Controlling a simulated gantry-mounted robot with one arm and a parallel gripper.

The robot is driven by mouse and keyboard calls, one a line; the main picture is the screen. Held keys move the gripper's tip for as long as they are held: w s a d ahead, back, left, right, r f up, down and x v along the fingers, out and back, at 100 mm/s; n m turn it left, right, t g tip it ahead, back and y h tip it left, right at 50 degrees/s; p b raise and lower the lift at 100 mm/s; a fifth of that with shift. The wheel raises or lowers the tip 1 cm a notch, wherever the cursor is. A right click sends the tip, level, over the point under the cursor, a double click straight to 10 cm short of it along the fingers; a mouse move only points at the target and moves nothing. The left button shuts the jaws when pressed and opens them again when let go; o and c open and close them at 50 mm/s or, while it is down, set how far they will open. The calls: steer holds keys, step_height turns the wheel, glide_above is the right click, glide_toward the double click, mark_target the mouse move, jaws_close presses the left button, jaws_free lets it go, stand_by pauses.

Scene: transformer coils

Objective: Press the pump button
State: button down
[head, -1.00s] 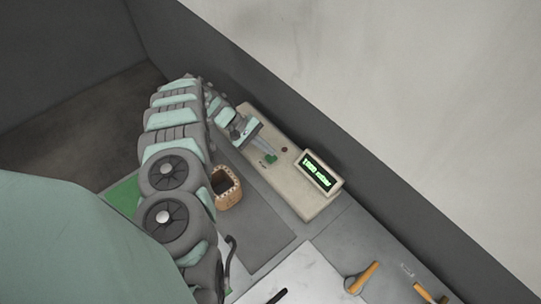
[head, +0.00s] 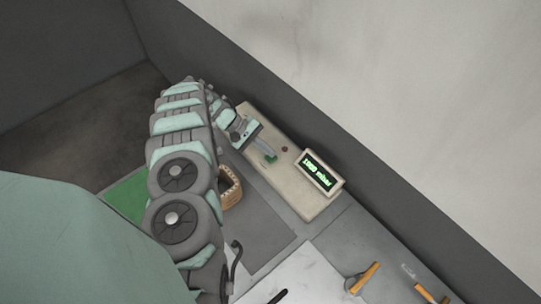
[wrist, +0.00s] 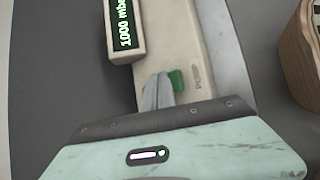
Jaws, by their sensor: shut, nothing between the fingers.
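The pump control panel (head: 306,204) is a long beige box by the wall. Its green button (head: 271,159) sits on its top; it also shows in the wrist view (wrist: 176,80), beside the printed word PUMP. A small red button (head: 285,149) sits near it. The display (head: 318,172) is lit green; in the wrist view it reads about 1000 mbar. My gripper (head: 267,154) is shut and empty over the panel. In the wrist view its fingertips (wrist: 160,78) are right beside the green button; I cannot tell whether they touch it.
A round wooden container (head: 232,188) stands beside my arm, also at the right in the wrist view (wrist: 303,55). Orange-handled tools (head: 364,278) lie at the lower right. A green mat (head: 124,197) lies at the left. The dark wall (head: 365,181) runs close behind the panel.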

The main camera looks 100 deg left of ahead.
steer(key=shift+f, duration=0.4)
steer(key=shift+r, duration=0.15)
steer(key=shift+d+r+p, duration=0.1)
steer(key=shift+r+p, duration=0.3)
steer(key=shift+r, duration=0.45)
step_height(320, 180, up, 6)
steer(key=p, duration=0.3)
stand_by(0.3)
